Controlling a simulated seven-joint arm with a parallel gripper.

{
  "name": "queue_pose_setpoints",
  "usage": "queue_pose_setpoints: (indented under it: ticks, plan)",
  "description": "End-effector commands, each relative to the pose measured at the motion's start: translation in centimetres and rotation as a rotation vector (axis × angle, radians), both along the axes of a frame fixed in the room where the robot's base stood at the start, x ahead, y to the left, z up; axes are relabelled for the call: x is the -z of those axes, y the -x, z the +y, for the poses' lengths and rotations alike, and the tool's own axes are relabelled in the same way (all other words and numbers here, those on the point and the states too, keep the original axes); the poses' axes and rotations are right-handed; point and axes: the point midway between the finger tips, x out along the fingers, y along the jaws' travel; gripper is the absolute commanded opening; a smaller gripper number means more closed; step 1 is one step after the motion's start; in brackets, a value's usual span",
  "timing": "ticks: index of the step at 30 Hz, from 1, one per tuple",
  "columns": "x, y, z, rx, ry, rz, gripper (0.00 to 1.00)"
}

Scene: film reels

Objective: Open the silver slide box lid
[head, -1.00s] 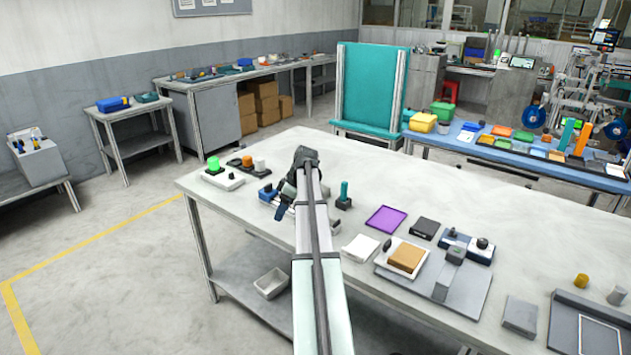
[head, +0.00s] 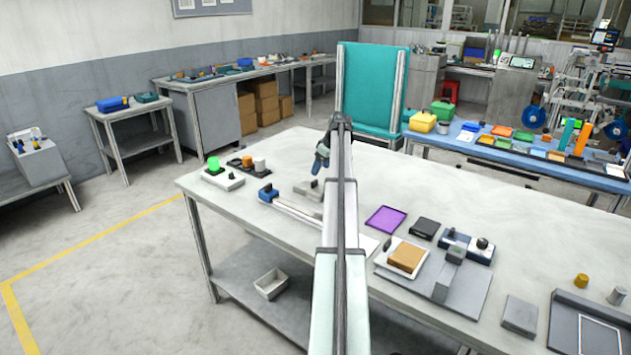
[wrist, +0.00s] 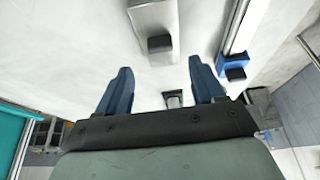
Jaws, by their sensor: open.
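My gripper (head: 320,163) has dark blue fingers and is open and empty above the far middle of the table. In the wrist view, the fingers (wrist: 160,72) are spread wide with nothing between them. A light grey piece with a black block (wrist: 152,20) lies ahead of the fingertips, apart from them. In the head view a light grey piece (head: 307,189) lies just below and left of the gripper. A plain grey box (head: 520,314) sits near the table's front right. I cannot tell which of these is the silver slide box, and no open lid shows.
A blue-ended rail (head: 292,206) lies left of my arm; its blue end also shows in the wrist view (wrist: 232,62). A purple tray (head: 386,219), a brown block (head: 406,256) and a grey tray (head: 590,325) stand to the right. Bare table lies beyond the purple tray.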

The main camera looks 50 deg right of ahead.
Motion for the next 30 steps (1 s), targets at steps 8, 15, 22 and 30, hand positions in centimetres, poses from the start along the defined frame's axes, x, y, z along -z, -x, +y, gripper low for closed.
queue_pose_setpoints:
  ticks: [8,15,22,30]
  plan:
    - [4.4,-1.8,0.0,0.000,0.000,0.001,0.68]
    - [6.6,-2.8,0.0,-0.001,0.000,0.000,0.68]
    - [7.3,-3.0,0.0,-0.001,0.001,0.000,0.68]
    - [7.2,-3.0,0.0,-0.001,0.000,0.000,0.62]
